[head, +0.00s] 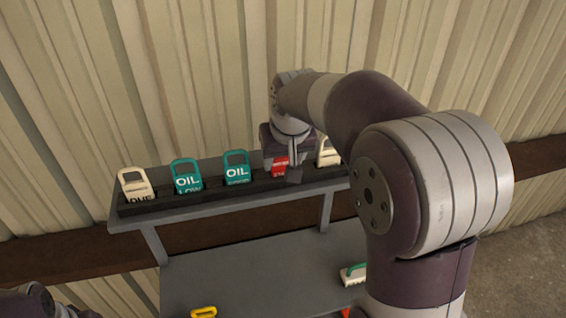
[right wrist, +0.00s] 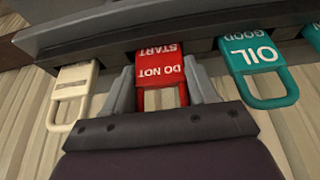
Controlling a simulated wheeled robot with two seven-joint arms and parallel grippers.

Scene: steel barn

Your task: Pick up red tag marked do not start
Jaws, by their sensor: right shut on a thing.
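The red tag (head: 279,168) stands in the dark slotted rack (head: 240,189) on the raised shelf, between a teal "OIL" tag and a cream tag. In the right wrist view the red tag (right wrist: 161,70) reads "DO NOT START" upside down. My right gripper (head: 281,172) reaches down to it from above; in the right wrist view its two fingers (right wrist: 160,88) are on either side of the red tag's handle, shut on it. The tag's lower edge still meets the rack. At the lower left of the head view, part of my left arm shows, but not its gripper.
Teal tags (head: 236,167) and (head: 187,176) and cream tags (head: 135,185) and (head: 329,153) stand in the same rack. On the lower grey surface (head: 250,270) lie a yellow-handled thing (head: 204,312) and a green-and-white thing (head: 354,274). A ribbed wall is behind.

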